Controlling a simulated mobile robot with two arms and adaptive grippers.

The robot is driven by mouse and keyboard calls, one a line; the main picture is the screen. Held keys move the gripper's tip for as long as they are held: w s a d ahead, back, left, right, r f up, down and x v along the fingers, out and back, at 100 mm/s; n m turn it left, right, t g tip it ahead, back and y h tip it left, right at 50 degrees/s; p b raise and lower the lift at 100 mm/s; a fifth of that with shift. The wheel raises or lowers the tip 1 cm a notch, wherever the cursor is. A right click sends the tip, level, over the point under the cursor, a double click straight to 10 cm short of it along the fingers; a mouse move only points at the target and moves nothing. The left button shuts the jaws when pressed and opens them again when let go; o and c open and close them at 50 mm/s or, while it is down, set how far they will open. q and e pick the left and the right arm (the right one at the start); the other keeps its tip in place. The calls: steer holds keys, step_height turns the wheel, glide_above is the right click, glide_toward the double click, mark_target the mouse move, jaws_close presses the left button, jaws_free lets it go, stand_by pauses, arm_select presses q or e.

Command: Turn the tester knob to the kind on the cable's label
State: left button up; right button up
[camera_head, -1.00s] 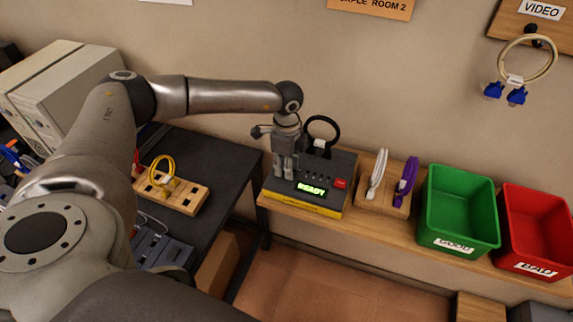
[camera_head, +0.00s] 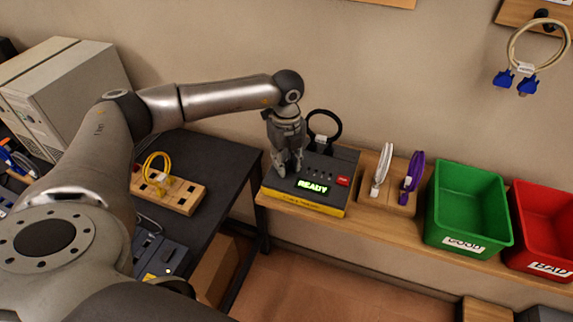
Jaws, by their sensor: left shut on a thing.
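The tester (camera_head: 318,200) is a dark box with a yellow base on the wooden shelf. Its green display reads READY, and a red button (camera_head: 343,181) sits at its right. My left gripper (camera_head: 289,170) points down onto the tester's left part, its fingers shut on the knob, which the fingers hide. A black cable (camera_head: 324,124) with a white label stands in a loop at the tester's back. The label's writing is too small to read. My right gripper is not in view.
Right of the tester, a wooden holder (camera_head: 372,197) carries a white cable (camera_head: 382,168) and a purple cable (camera_head: 412,171). A green GOOD bin (camera_head: 466,204) and a red BAD bin (camera_head: 545,225) follow. A yellow cable (camera_head: 156,166) stands in a block on the dark table (camera_head: 229,165).

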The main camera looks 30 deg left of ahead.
mark_target(286, 162)
arm_select(q)
steer(key=shift+m, duration=0.6)
steer(key=shift+w+r+b, duration=0.1)
steer(key=shift+r+b, duration=0.05)
steer(key=shift+b, duration=0.15)
steer(key=o, duration=1.1)
steer(key=shift+c, duration=0.2)
step_height(286, 162, up, 12)
